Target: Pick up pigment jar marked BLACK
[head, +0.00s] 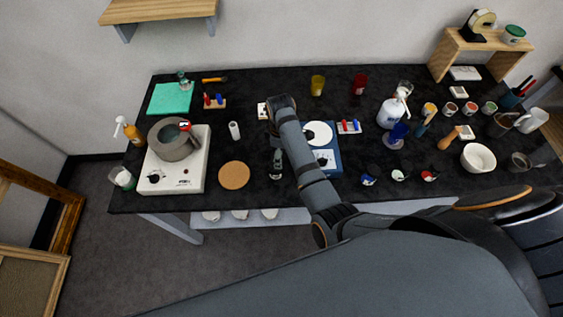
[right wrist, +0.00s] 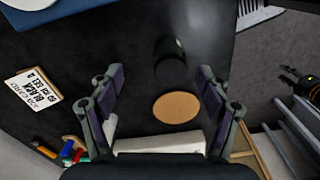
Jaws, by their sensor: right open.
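A dark cylindrical jar (head: 276,164) stands on the black worktop just right of the round cork mat. It also shows in the right wrist view (right wrist: 169,62), beyond my fingertips, but its label is not readable there. A white card (right wrist: 33,89) with the word BLACK lies flat at the left of that view. My right gripper (right wrist: 153,77) is open with nothing between its fingers. In the head view my right arm reaches over the table and its end (head: 280,104) hides part of the card (head: 262,110). My left gripper is not in view.
The cork mat (head: 234,175) lies beside the jar. A white hotplate (head: 190,178) with a grey pot (head: 173,140) stands left. A blue scale (head: 329,163) is right of the jar. Three small dark jars, one of them red-marked (head: 430,176), stand further right. The table's front edge is close.

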